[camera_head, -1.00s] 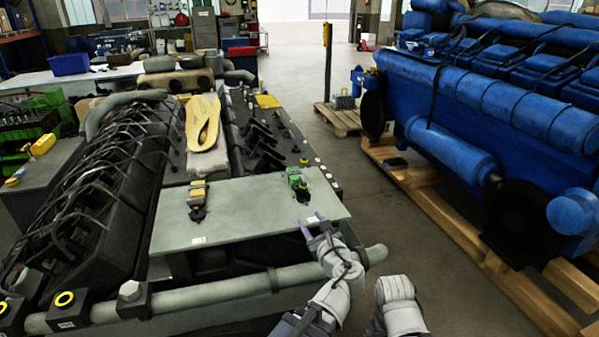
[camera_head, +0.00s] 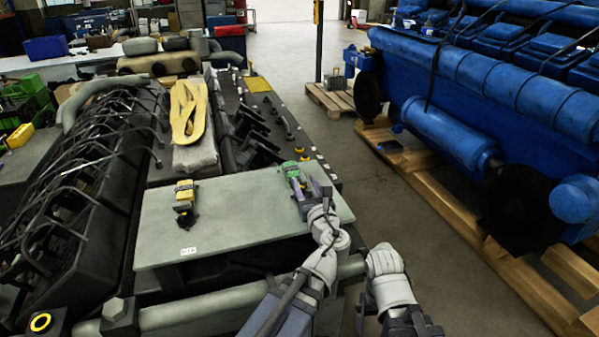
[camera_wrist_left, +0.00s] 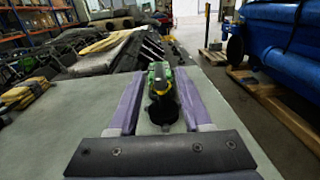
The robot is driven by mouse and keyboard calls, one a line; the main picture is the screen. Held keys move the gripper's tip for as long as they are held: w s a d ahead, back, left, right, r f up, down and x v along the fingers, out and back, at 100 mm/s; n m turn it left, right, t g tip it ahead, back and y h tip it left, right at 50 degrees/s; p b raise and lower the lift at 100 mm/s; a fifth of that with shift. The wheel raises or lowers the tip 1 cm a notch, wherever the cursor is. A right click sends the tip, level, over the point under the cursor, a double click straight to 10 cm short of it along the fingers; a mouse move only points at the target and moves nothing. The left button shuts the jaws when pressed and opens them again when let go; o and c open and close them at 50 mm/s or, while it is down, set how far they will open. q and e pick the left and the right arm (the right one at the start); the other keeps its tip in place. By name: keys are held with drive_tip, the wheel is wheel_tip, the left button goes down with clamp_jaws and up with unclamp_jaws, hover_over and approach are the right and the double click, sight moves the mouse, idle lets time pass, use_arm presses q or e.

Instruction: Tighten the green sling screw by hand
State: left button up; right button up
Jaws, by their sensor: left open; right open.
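The green sling screw (camera_head: 291,170), green with yellow on a dark base, stands near the right end of the flat grey-green plate (camera_head: 240,212) on the engine. My left gripper (camera_head: 308,190) is open, its purple fingers by the screw. In the left wrist view the screw (camera_wrist_left: 160,82) is upright between the two open fingers (camera_wrist_left: 160,100), with clear gaps on both sides. The fingers partly hide its base in the head view. My right arm's white wrist shows at the lower right in the head view, but I cannot make out its fingers.
A yellow sling screw (camera_head: 184,195) stands on the left of the plate. A folded yellow sling (camera_head: 188,110) lies on a grey pad behind. A pipe runs along the front edge. A blue engine (camera_head: 480,110) on wooden pallets stands to the right, across open floor.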

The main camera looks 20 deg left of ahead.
sight(301, 174)
use_arm(q)
drive_tip(key=x, duration=0.5)
drive_tip(key=shift+w+a, duration=0.2)
drive_tip(key=shift+w, duration=0.1)
clamp_jaws()
idle(0.4)
